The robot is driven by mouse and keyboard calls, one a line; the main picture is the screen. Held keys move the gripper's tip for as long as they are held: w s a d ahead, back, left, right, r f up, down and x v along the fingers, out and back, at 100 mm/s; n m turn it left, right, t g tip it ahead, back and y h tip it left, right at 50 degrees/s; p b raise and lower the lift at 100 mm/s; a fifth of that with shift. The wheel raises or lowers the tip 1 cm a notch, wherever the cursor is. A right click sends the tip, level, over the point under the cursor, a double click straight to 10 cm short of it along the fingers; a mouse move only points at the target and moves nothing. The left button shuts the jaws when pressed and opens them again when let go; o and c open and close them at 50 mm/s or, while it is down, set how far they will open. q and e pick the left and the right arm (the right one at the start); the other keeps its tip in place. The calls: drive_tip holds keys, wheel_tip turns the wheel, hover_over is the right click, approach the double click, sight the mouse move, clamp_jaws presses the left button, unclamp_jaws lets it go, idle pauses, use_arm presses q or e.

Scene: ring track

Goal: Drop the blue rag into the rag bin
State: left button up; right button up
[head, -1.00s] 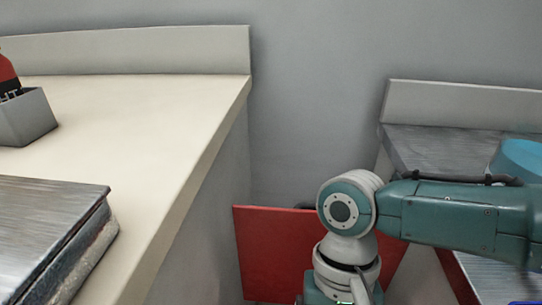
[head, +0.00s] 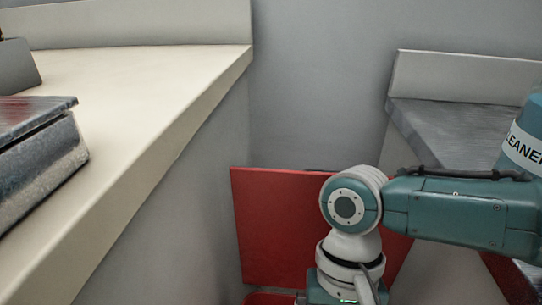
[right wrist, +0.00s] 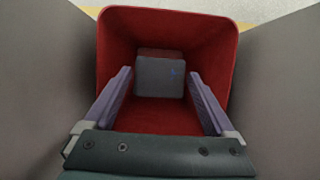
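The red bin (right wrist: 218,42) is seen from above in the right wrist view, its mouth open. In the head view a bit of its red rim (head: 268,299) shows at the bottom, with an upright red panel (head: 275,215) behind it. My right gripper (right wrist: 159,74) points down into the bin with its two purple fingers apart. No other blue cloth shows. My left gripper is out of view.
A cream counter (head: 150,75) with a metal-topped block (head: 40,150) and a grey holder (head: 18,66) stands at the left.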

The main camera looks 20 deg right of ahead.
drive_tip(key=shift+o, duration=0.5)
drive_tip(key=p+v, duration=0.4)
drive_tip(key=v, duration=0.6)
drive_tip(key=shift+p, duration=0.3)
drive_tip(key=shift+r, duration=0.1)
